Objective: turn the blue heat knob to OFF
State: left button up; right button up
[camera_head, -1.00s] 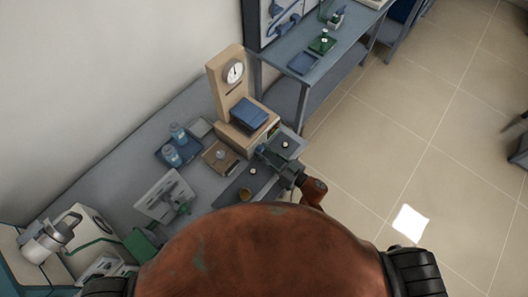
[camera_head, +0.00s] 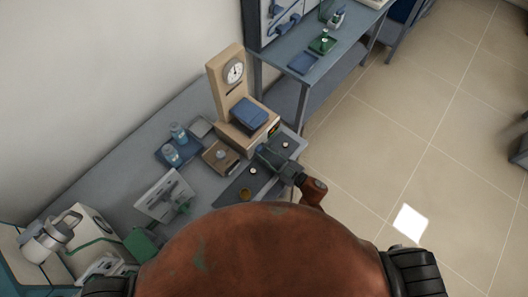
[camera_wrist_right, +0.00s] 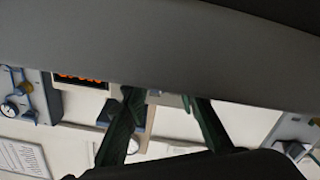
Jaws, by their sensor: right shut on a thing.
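I cannot make out the blue heat knob in either view. My right gripper (camera_head: 264,153) is low over the bench beside the front of a tan device (camera_head: 228,85) with a round white dial and a blue block on its base. In the right wrist view its two dark green fingers (camera_wrist_right: 163,100) stand somewhat apart, with a pale piece showing between their tips. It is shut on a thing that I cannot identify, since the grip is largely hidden. An orange lit display (camera_wrist_right: 80,79) shows just left of the fingers. My left gripper is not clearly visible.
The bench carries a blue tray (camera_head: 190,153) with bottles, a brown box (camera_head: 219,158), a tilted pale panel (camera_head: 162,196) and small round pieces on a dark mat. A second bench (camera_head: 340,60) stands behind. Open floor (camera_head: 390,130) lies to the right.

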dwell(0.3)
jog(key=o, duration=1.1)
jog(key=shift+o, duration=0.2)
jog(key=v, duration=1.2)
